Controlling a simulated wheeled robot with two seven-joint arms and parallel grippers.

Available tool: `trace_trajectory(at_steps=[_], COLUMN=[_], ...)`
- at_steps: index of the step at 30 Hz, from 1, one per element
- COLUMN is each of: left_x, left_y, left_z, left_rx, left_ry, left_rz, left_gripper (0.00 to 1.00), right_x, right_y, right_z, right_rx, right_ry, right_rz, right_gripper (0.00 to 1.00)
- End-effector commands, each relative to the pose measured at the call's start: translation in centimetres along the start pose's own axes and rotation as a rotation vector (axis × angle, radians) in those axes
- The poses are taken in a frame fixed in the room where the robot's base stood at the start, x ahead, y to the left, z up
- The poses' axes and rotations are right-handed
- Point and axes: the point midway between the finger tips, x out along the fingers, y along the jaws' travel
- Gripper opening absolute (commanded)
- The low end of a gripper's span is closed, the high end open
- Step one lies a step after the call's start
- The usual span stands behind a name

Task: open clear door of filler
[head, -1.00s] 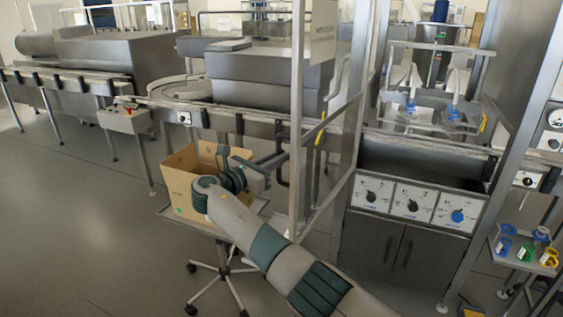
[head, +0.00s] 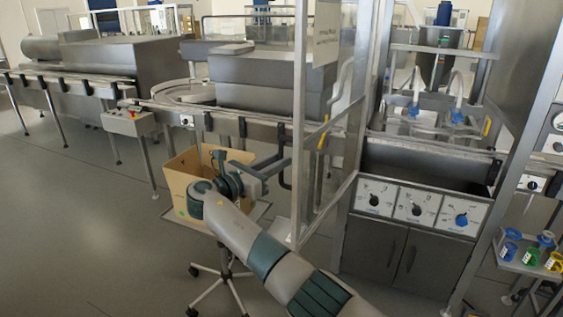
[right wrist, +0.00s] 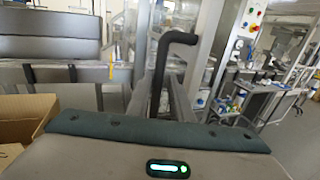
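The filler's clear door (head: 328,165) is a metal-framed clear panel. It stands out from the left side of the filler (head: 405,240), at an angle to its front. A black bent handle (head: 285,180) sits by the door's free edge; it also shows in the right wrist view (right wrist: 172,58). My right gripper (head: 277,163) is at this handle. In the right wrist view its fingers (right wrist: 162,95) lie on either side of the handle's lower part. Whether they press on it is not clear. My left gripper is not in view.
A cardboard box (head: 184,188) on a wheeled stand (head: 226,262) is close behind my right forearm. A conveyor (head: 230,117) runs behind the box. The floor at left is clear.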

Motion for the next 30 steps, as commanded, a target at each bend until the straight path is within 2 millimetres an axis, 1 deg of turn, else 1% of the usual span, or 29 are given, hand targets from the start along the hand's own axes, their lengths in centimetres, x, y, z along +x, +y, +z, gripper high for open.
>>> trace_trajectory(at_steps=[1,6,12,16,26,30], left_x=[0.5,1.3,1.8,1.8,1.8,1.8], left_y=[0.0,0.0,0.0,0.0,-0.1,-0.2], left_z=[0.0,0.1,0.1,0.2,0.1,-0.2], left_rx=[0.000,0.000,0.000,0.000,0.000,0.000], left_ry=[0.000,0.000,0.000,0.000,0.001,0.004], left_rz=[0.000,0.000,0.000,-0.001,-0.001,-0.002], left_gripper=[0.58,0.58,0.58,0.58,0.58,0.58], right_x=[-0.8,-3.2,-5.0,-5.3,-5.3,-5.3], right_y=[0.0,0.0,0.0,-0.1,-0.1,-0.1], right_z=[-0.3,-0.3,-0.1,0.0,0.0,0.0], right_rx=[0.001,0.002,0.001,0.000,0.000,0.000], right_ry=[0.001,0.002,0.000,0.000,0.000,0.000], right_rz=[0.002,0.003,0.001,-0.001,0.000,0.000], right_gripper=[0.20,0.20,0.20,0.20,0.20,0.20])
